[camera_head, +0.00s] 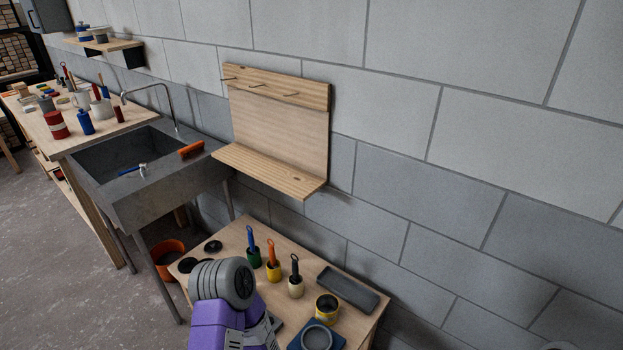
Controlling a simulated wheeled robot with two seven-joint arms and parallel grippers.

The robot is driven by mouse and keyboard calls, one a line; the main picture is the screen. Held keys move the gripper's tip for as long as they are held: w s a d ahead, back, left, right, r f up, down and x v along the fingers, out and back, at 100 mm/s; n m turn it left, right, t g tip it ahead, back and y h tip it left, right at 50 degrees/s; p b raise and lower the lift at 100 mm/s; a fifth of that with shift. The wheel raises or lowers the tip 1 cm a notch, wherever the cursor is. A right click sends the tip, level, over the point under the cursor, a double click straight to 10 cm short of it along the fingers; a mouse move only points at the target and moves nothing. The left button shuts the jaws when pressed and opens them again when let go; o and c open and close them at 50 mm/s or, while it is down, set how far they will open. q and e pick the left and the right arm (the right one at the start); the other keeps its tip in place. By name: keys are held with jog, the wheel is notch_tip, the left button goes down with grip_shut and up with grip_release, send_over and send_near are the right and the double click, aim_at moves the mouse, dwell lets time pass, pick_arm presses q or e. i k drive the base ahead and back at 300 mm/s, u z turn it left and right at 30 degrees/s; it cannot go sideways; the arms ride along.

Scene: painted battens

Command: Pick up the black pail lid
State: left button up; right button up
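A round black lid-like disc (213,246) with a raised middle lies at the back left of the low wooden table. Another flat black disc (187,265) lies nearer the table's left edge, partly hidden by my arm. I cannot tell for certain which is the pail lid. A purple and grey link of my arm, seemingly the left, covers the front left of this table. My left gripper's fingers do not show. My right gripper does not show either; only a small grey part peeks in at the bottom right edge.
The low table (337,262) also holds brushes in green, yellow and cream pots (296,288), a grey tray (347,290), a yellow tin (327,307) and a blue item with a grey round top (317,338). A wooden wall shelf (268,170) and a sink (150,205) stand behind and left. An orange tub (166,270) is on the floor.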

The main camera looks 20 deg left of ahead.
aim_at(186, 266)
jog(key=u, duration=1.55)
